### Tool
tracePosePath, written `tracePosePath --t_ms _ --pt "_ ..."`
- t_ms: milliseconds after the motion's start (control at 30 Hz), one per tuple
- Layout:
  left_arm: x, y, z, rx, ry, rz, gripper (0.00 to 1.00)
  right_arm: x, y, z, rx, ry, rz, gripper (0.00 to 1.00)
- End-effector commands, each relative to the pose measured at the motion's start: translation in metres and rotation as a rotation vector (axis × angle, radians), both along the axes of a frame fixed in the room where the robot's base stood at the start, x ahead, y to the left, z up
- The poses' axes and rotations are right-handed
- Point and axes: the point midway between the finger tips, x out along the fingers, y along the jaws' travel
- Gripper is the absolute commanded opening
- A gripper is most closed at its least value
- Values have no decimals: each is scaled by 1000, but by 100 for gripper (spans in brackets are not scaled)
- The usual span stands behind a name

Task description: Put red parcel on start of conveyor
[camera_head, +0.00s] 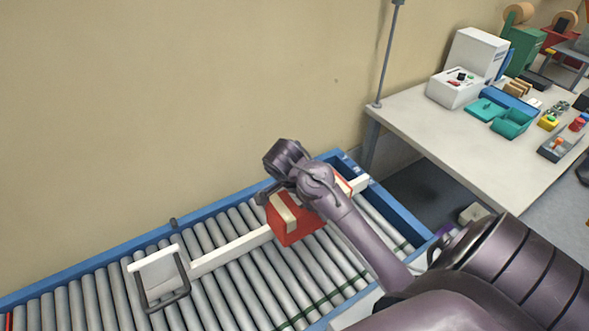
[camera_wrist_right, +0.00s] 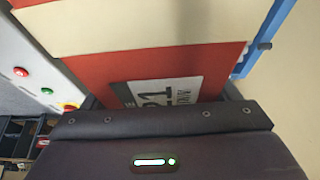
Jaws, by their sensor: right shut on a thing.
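The red parcel (camera_head: 296,232) with a cream band is over the right end of the roller conveyor (camera_head: 235,300). My right gripper (camera_head: 290,192) reaches over the parcel from the right and is shut on it. I cannot tell whether the parcel's underside touches the rollers. In the right wrist view, the red parcel (camera_wrist_right: 100,73) fills much of the picture, with its cream band and a printed white label against the dark gripper body. The fingertips are hidden there. My left gripper is not in view.
A white bar (camera_head: 230,252) with a pale framed plate (camera_head: 162,274) crosses the conveyor at the parcel. Blue rails (camera_head: 85,267) edge the rollers. A white table (camera_head: 445,135) with bins and small goods stands at the right. The rollers left of the parcel carry no other parcel.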

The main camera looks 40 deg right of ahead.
Motion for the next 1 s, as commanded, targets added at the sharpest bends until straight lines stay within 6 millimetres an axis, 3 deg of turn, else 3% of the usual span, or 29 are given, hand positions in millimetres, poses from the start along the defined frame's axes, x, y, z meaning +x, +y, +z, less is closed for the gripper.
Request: tracePosePath --t_ms 67,200,500,667,1000 --pt "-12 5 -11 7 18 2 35 -1 0 -23 1 3 0 42" --pt "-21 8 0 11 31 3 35 -1 -1 -53 -1 7 0 42" --pt "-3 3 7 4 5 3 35 0 -1 -126 -2 3 1 42" --pt "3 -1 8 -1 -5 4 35 1 -1 -145 -1 -1 0 42" --pt "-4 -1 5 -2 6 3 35 0 -1 -182 -2 1 1 42"
